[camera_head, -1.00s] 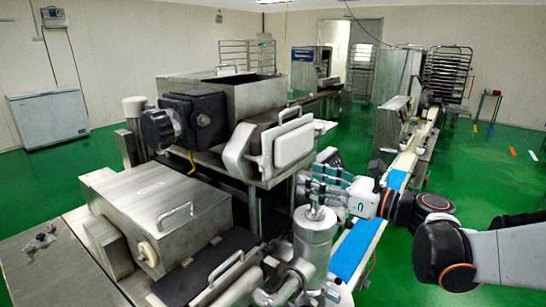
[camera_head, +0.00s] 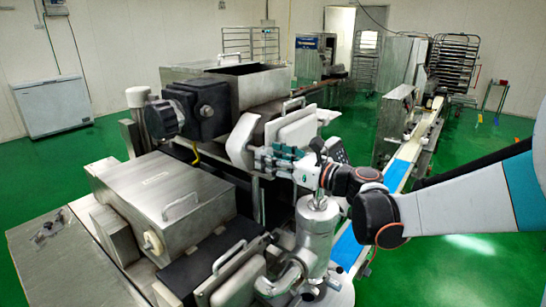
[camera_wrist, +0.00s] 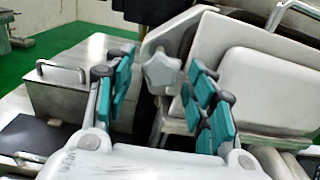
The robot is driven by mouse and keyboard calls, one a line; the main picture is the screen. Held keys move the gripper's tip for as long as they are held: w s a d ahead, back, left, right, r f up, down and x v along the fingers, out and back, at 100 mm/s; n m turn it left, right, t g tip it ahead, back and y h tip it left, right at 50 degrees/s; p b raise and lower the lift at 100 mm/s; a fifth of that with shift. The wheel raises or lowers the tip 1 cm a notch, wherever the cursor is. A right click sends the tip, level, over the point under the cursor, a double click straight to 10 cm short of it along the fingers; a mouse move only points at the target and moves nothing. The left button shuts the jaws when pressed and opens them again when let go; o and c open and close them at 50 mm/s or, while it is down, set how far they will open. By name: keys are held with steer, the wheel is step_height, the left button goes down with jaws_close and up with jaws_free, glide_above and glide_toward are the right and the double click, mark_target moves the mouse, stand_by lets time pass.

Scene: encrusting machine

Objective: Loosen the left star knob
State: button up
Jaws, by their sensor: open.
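A grey star knob (camera_wrist: 161,72) shows in the wrist view, on the front of a pale angled bracket (camera_wrist: 172,40) at the left of a white block. My gripper (camera_wrist: 163,66) is open, with one teal-padded finger to each side of the knob in the picture. The fingers do not appear to touch it, and the gap in depth is hard to judge. In the head view my gripper (camera_head: 265,160) is beside the pale bracket (camera_head: 240,140), below the hopper. I cannot make out the grey knob there; the gripper may hide it.
A black knob (camera_head: 160,118) sits on the machine's upper left. A steel box with a handle (camera_head: 160,195) stands at front left. A metal cylinder (camera_head: 318,225) stands just below my gripper. The blue conveyor belt (camera_head: 398,172) runs at the right.

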steer(key=c, duration=1.1)
steer(key=shift+o, duration=0.2)
steer(key=shift+n, duration=0.3)
steer(key=shift+w+d+r+n+b, duration=0.1)
steer(key=shift+n+b, duration=1.25)
steer(key=shift+n, duration=2.75)
steer(key=shift+w+d+r+n+b, duration=0.1)
steer(key=shift+n+b, duration=1.2)
steer(key=shift+n, duration=2.8)
